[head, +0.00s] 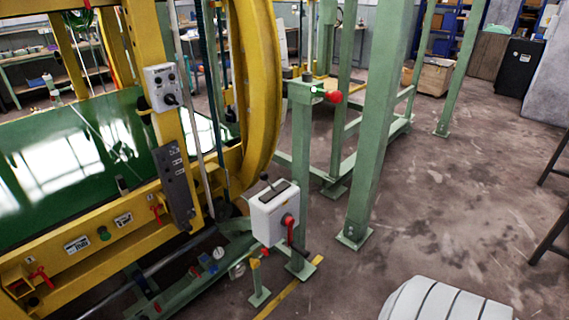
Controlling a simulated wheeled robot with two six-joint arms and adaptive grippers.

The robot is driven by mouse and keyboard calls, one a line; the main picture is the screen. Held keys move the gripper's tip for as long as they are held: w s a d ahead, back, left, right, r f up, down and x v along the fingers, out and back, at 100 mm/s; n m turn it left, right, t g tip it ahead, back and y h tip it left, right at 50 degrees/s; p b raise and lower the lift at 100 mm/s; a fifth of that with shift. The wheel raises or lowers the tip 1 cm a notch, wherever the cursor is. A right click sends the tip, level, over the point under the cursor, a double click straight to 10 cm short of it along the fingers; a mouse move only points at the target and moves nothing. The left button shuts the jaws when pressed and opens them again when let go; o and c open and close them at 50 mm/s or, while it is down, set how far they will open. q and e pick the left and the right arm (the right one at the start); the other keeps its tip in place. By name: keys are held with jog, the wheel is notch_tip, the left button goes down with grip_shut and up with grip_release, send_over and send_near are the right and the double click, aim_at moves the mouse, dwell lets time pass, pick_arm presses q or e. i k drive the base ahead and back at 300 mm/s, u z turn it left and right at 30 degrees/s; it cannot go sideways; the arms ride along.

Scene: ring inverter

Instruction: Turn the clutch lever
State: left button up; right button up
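No label that I can read marks the clutch lever, so I cannot tell which handle it is. A red knob (333,97) sticks out to the right from the top of the green post. More small red levers sit on the yellow frame, one at its lower left (41,276) and one nearer the middle (157,212). Neither of my grippers is in view.
The yellow ring machine (262,80) with a glossy green panel (70,160) fills the left. A thick green column (378,130) stands right of the control box. A wooden crate (433,76) and a black cabinet (520,66) stand at the back. The concrete floor on the right is mostly clear.

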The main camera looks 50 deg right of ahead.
aim_at(264, 176)
jog(key=z, duration=0.95)
jog(key=i, duration=0.35)
jog(key=z, duration=0.65)
jog(key=k, duration=0.45)
jog(key=u, duration=0.95)
jog(key=i, duration=0.9)
jog(key=z, duration=2.4)
